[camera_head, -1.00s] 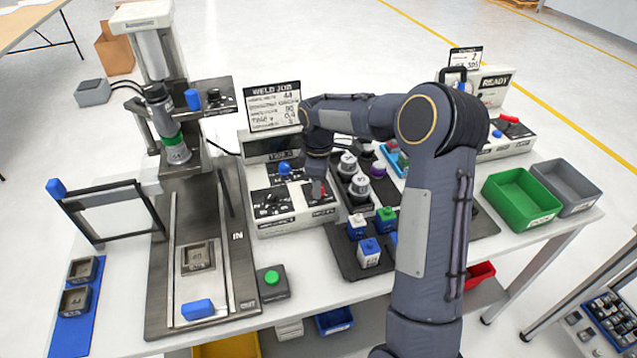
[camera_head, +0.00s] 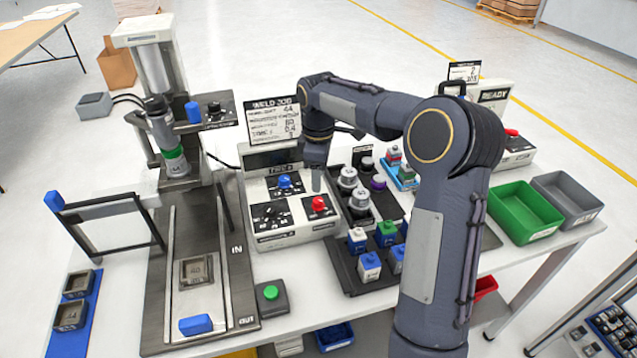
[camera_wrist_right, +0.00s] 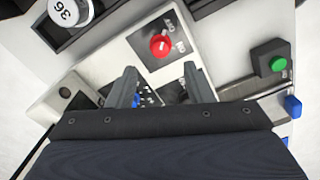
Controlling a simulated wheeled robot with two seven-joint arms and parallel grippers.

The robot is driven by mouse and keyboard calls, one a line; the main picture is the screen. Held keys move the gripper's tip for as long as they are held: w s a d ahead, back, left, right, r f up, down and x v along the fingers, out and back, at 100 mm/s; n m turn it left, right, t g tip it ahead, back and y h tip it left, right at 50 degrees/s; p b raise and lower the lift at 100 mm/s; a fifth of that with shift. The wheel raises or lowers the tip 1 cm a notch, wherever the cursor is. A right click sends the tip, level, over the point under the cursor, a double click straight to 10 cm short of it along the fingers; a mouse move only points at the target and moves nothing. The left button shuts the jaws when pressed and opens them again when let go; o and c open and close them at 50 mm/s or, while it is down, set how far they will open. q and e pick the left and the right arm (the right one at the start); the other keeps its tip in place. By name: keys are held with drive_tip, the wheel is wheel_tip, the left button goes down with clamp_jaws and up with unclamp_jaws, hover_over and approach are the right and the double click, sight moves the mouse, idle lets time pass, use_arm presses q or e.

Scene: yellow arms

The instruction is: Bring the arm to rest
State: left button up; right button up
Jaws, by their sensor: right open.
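My right arm (camera_head: 440,230) reaches in from the lower right, bends at the elbow and hangs its gripper (camera_head: 317,180) over the white control box (camera_head: 290,228). In the right wrist view the two fingers of the right gripper (camera_wrist_right: 158,82) stand apart with nothing between them. The box's red knob (camera_head: 319,204) is just below the gripper, and in the wrist view the red knob (camera_wrist_right: 160,46) lies beyond the fingertips, clear of them. A blue knob (camera_head: 285,182) is left of the gripper. My left gripper is not in view.
A weld job sign (camera_head: 273,119) stands behind the box. A green button (camera_head: 270,292) is left front. A welding press (camera_head: 150,60) stands left; green (camera_head: 524,213) and grey bins are right.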

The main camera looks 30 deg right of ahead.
drive_tip(key=shift+r, duration=0.1)
idle(0.4)
drive_tip(key=shift+s+a+r, duration=0.1)
drive_tip(key=shift+s+r, duration=0.15)
drive_tip(key=shift+s, duration=0.05)
drive_tip(key=s+a+r+m+t+y, duration=0.1)
drive_tip(key=s+a+r+m+t, duration=0.15)
drive_tip(key=s, duration=0.55)
drive_tip(key=s+a+r+m+t+y, duration=0.1)
drive_tip(key=s+a+r+m, duration=0.25)
drive_tip(key=s, duration=0.55)
drive_tip(key=s+a+f+m+t+y, duration=0.1)
drive_tip(key=s+a+f+m, duration=0.1)
drive_tip(key=s, duration=0.4)
drive_tip(key=s+a+f+m+t, duration=0.1)
drive_tip(key=s+a+f+m, duration=0.2)
drive_tip(key=s, duration=0.3)
drive_tip(key=shift+a+m+y, duration=0.15)
drive_tip(key=shift+m+y, duration=0.25)
drive_tip(key=shift+m, duration=0.2)
